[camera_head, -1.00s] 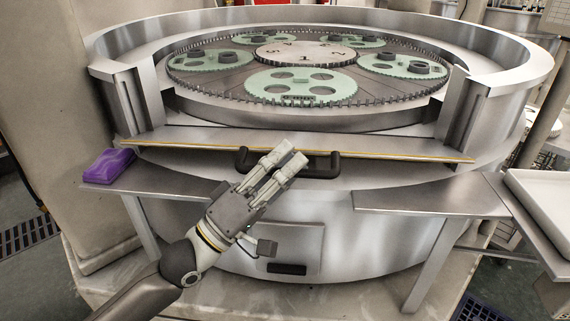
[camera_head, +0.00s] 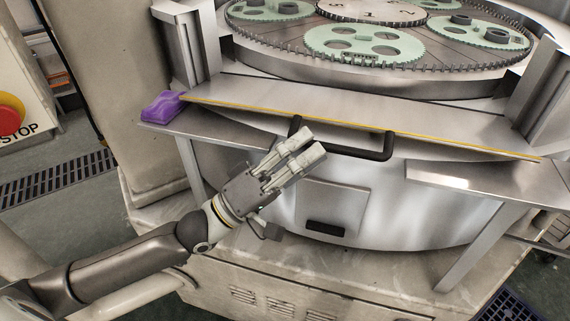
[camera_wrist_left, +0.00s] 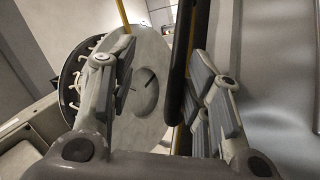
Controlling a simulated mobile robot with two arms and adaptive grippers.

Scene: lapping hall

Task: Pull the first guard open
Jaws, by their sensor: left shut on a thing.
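The first guard (camera_head: 345,108) is a metal panel with a yellow front edge, across the front opening of the round lapping machine. It leans outward. Its black bar handle (camera_head: 362,151) sticks out from the front edge. My left gripper (camera_head: 306,146) is at the left part of this handle, its fingers shut on it. In the left wrist view the dark handle bar (camera_wrist_left: 188,75) runs between the two fingers of the left gripper (camera_wrist_left: 165,85). The fingers hide part of the handle in the head view. My right gripper is not in view.
A purple object (camera_head: 163,106) lies on the left metal shelf (camera_head: 185,125). Another shelf (camera_head: 470,180) juts out at the right. Green toothed carriers (camera_head: 365,42) lie on the machine's plate behind the guard. A red stop button (camera_head: 10,112) is at far left.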

